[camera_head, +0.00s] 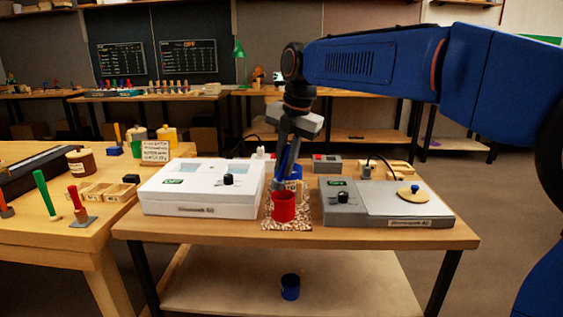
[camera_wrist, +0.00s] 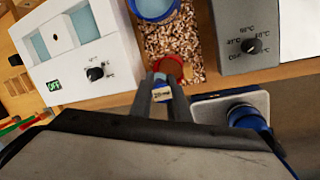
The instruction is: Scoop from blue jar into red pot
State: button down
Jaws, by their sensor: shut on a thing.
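The red pot (camera_head: 284,208) stands upright on a speckled mat between two bench devices. In the wrist view the red pot (camera_wrist: 172,66) shows just beyond my fingertips, partly hidden. The blue jar (camera_head: 297,172) is right behind the pot in the head view, partly hidden by my gripper; its round rim shows at the top of the wrist view (camera_wrist: 153,16). My gripper (camera_head: 278,184) points down above and behind the pot. In the wrist view it (camera_wrist: 162,93) is shut on a small labelled blue handle (camera_wrist: 162,95), seemingly the scoop's. The scoop's bowl and any contents are hidden.
A white device (camera_head: 190,200) flanks the mat (camera_head: 272,224) on the left, a grey device (camera_head: 385,212) on the right. A blue cup (camera_head: 290,286) is on the lower shelf. Tools and small jars fill the left bench (camera_head: 30,215).

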jog(key=shift+w+d+f+m+g+y, duration=0.15)
jog(key=shift+d+f+g+y, duration=0.2)
jog(key=shift+y, duration=0.65)
jog(key=shift+w+d+f+m+g+y, duration=0.15)
jog(key=shift+d+g+y, duration=0.25)
jog(key=shift+y, duration=0.6)
jog(key=shift+w+d+f+m+g+y, duration=0.15)
jog(key=shift+d+f+g+y, duration=0.25)
jog(key=shift+y, duration=0.6)
